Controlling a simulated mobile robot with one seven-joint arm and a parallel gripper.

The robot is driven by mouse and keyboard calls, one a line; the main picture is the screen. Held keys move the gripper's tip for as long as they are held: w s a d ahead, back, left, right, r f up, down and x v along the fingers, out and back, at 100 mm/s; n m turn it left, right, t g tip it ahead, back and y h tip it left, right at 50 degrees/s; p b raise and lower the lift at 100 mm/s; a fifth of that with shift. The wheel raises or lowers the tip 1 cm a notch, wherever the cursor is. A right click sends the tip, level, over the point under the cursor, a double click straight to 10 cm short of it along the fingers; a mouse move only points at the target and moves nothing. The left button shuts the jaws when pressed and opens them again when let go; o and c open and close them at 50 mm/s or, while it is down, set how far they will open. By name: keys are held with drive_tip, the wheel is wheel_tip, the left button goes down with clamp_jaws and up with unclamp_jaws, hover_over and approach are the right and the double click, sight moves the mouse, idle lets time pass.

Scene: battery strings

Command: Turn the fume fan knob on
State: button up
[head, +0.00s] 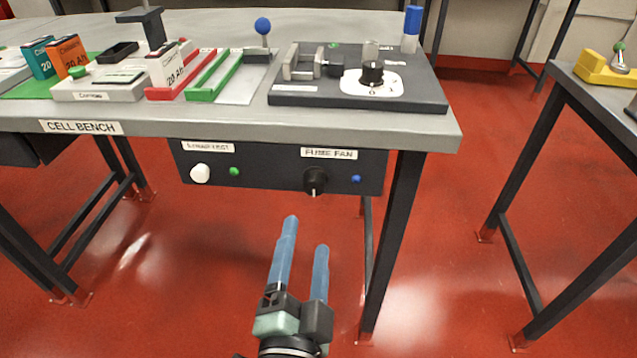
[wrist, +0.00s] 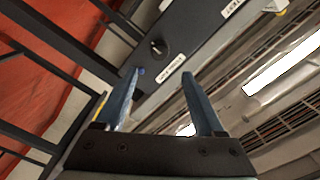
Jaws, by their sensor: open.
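The fume fan knob (head: 315,181) is a black round knob with a pale pointer mark aimed downward. It sits on the dark panel under the bench, below the FUME FAN label (head: 329,154) and left of a small blue light (head: 356,179). In the wrist view the knob (wrist: 158,48) shows beyond the fingertips, with the blue light (wrist: 141,71) and label beside it. My gripper (head: 306,232) is open and empty, below and in front of the panel, apart from the knob. Its two blue fingers also show in the wrist view (wrist: 160,78).
The bench top (head: 440,135) overhangs the panel, and a bench leg (head: 392,240) stands right of my gripper. Another table is at the right. The red floor between is clear.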

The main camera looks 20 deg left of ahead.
sight(315, 189)
drive_tip(key=b+x, duration=0.1)
drive_tip(key=x, duration=1)
drive_tip(key=shift+s, duration=0.1)
clamp_jaws()
